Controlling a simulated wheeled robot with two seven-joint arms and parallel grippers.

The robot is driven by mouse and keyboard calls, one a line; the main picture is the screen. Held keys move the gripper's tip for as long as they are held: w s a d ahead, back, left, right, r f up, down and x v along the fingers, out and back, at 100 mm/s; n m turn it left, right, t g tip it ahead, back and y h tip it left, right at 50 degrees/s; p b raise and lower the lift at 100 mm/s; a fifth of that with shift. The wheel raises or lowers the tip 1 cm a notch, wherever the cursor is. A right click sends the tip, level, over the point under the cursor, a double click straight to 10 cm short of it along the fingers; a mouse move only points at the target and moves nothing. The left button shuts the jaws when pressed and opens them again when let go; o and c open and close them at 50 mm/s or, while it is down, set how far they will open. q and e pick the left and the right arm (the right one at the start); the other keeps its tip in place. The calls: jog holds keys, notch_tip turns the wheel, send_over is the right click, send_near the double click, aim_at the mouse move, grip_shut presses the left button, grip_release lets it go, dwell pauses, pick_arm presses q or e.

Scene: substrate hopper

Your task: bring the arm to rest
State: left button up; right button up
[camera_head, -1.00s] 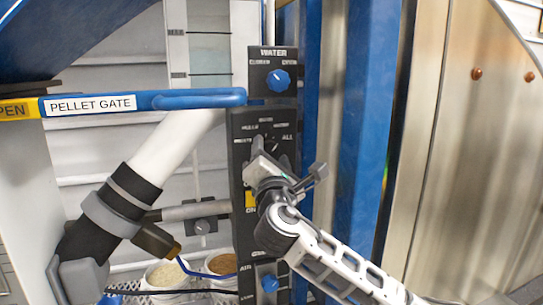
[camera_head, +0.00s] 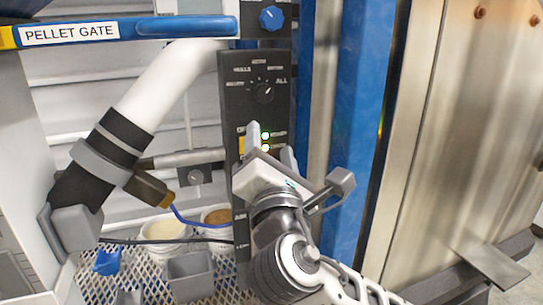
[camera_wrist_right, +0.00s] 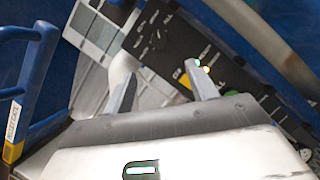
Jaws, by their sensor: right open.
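My right gripper (camera_head: 270,150) is in front of the lower half of the black control panel (camera_head: 240,105) in the head view. Its two fingers are apart and nothing is between them. In the right wrist view the open fingers (camera_wrist_right: 160,88) point toward the panel, with a lit indicator and a yellow patch near the right finger. Whether a fingertip touches the panel I cannot tell. The gripper and wrist hide the panel's lower part. My left gripper is not in view.
A blue bar labelled PELLET GATE (camera_head: 130,28) crosses the upper left. A white pipe (camera_head: 165,90) with a black sleeve slants down at left. Small bins (camera_head: 190,277) stand on a mesh shelf. A blue post (camera_head: 355,120) and metal door (camera_head: 450,130) stand right.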

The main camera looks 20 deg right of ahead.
jog(key=shift+s, duration=0.3)
jog(key=shift+f, duration=0.1)
notch_tip(320, 180, down, 26)
jog(key=s+a+m+g+y, duration=0.3)
jog(key=m+g+y, duration=0.3)
jog(key=m+g, duration=0.15)
jog(key=s+d+f+m+g+y, duration=0.1)
jog(key=s+d+f+m+g, duration=0.2)
jog(key=s+f+m, duration=1.1)
notch_tip(320, 180, down, 2)
jog(key=shift+s+d+f+y, duration=0.1)
jog(key=shift+s+d+y, duration=0.05)
jog(key=shift+s+y, duration=0.25)
jog(key=shift+m, duration=0.25)
